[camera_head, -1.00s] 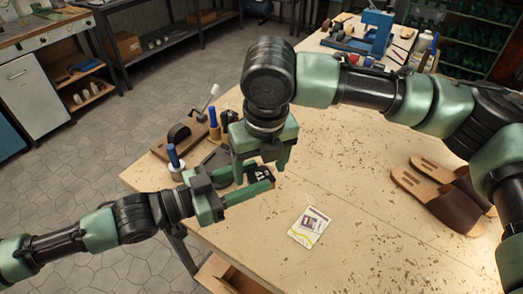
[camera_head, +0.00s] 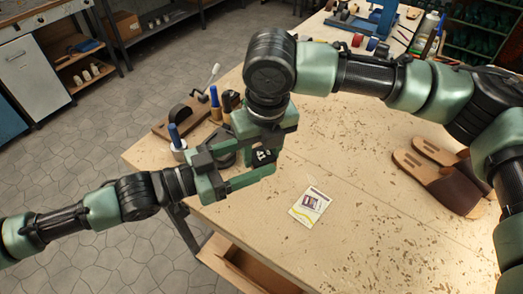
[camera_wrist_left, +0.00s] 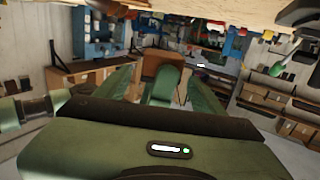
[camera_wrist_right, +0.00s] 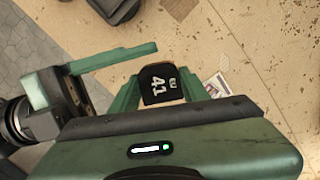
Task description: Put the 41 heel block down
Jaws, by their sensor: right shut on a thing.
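The 41 heel block (camera_head: 263,157) is a small black block with white marking. In the right wrist view the block (camera_wrist_right: 161,84) shows "41" and "EU" and sits between my right gripper's green fingers. My right gripper (camera_head: 265,150) is shut on it over the table's left part; I cannot tell whether the block touches the table. My left gripper (camera_head: 245,168) is beside and partly in front of it in the head view. In the left wrist view my left gripper's fingers (camera_wrist_left: 160,90) are apart with nothing held between them.
The wooden table (camera_head: 350,230) has a printed card (camera_head: 311,205) near the block. Brown sandals (camera_head: 445,180) lie at the right. Blue-handled tools (camera_head: 214,97) and a dark tool on a wooden base (camera_head: 182,118) stand at the left edge.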

